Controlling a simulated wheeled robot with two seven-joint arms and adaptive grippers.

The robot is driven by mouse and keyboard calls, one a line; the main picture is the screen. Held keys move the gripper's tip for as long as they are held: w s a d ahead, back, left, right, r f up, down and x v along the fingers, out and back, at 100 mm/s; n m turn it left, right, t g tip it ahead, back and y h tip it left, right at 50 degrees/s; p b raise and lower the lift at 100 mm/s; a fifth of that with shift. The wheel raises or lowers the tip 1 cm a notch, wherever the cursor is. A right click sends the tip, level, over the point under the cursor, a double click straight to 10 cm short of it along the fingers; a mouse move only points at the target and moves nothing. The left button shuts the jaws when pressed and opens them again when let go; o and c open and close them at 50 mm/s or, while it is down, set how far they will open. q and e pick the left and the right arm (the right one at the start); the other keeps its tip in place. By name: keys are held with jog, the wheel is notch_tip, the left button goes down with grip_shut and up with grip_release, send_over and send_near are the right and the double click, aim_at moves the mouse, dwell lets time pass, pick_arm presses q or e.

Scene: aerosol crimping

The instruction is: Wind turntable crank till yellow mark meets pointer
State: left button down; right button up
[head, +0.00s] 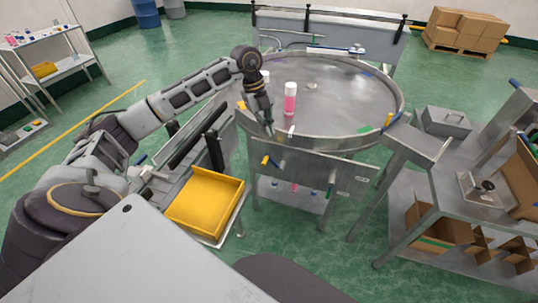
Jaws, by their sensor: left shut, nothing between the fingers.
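The round steel turntable (345,95) stands in the middle of the head view, with a raised rim. A yellow patch (388,120) shows at its right front rim; another small yellow piece (241,105) shows at its left edge. I cannot tell which is the mark, and I cannot make out the pointer. A small yellow-ended handle (265,160), possibly the crank, sticks out from the front panel under the rim. My left gripper (269,130) points down at the front left rim, just above this handle, shut and empty. My right gripper is out of view.
A pink can with a white cap (290,98) stands upright on the turntable near my left gripper. A yellow tray (205,200) sits at the lower left. A steel bench (455,195) with cardboard boxes is at right. Green floor (200,35) is clear behind my left arm.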

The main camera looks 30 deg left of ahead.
pick_arm(q)
jog(key=n, duration=0.8)
jog(key=shift+n, duration=0.3)
jog(key=shift+f, duration=0.1)
notch_tip(320, 180, down, 13)
jog(key=p, duration=0.1)
jog(key=shift+d+p, duration=0.3)
jog(key=shift+d, duration=0.05)
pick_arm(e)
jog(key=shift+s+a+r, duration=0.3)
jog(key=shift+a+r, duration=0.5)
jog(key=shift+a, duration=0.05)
pick_arm(q)
jog(key=shift+w, duration=0.1)
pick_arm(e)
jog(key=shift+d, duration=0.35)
pick_arm(q)
jog(key=shift+a+h, duration=0.25)
jog(key=shift+h, duration=0.05)
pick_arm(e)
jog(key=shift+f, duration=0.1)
